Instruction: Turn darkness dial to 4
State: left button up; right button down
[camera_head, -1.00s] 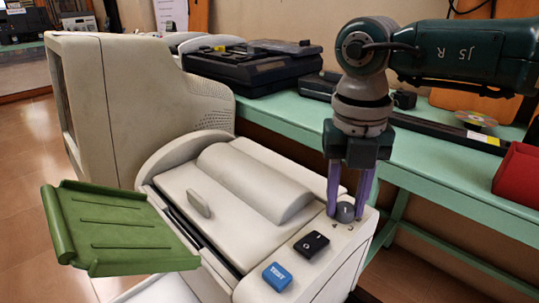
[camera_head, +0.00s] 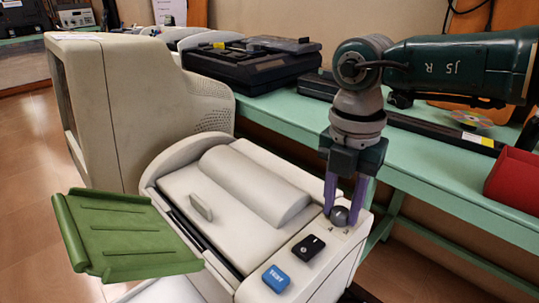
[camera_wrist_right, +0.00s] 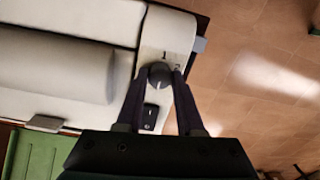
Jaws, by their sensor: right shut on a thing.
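The darkness dial (camera_head: 340,215) is a small round grey knob on the right side panel of a white printer-like machine (camera_head: 190,182). My right gripper (camera_head: 343,208) points down with its purple fingers around the dial, shut on it. In the right wrist view the dial (camera_wrist_right: 160,75) sits between the two fingertips, and a light pointer line shows on its top. My left gripper is not in view.
A black power switch (camera_head: 308,247) and a blue TEST button (camera_head: 276,278) sit on the same panel, nearer me. A green tray (camera_head: 125,235) sticks out at left. A beige monitor (camera_head: 120,110) stands behind. A green bench (camera_head: 440,170) runs along the right.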

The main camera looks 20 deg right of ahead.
aim_at(339, 210)
dwell(0.3)
jog(key=c, duration=0.5)
grip_release()
notch_tip(339, 210, up, 10)
jog(key=shift+w+a+p, duration=0.1)
jog(key=shift+p, duration=0.75)
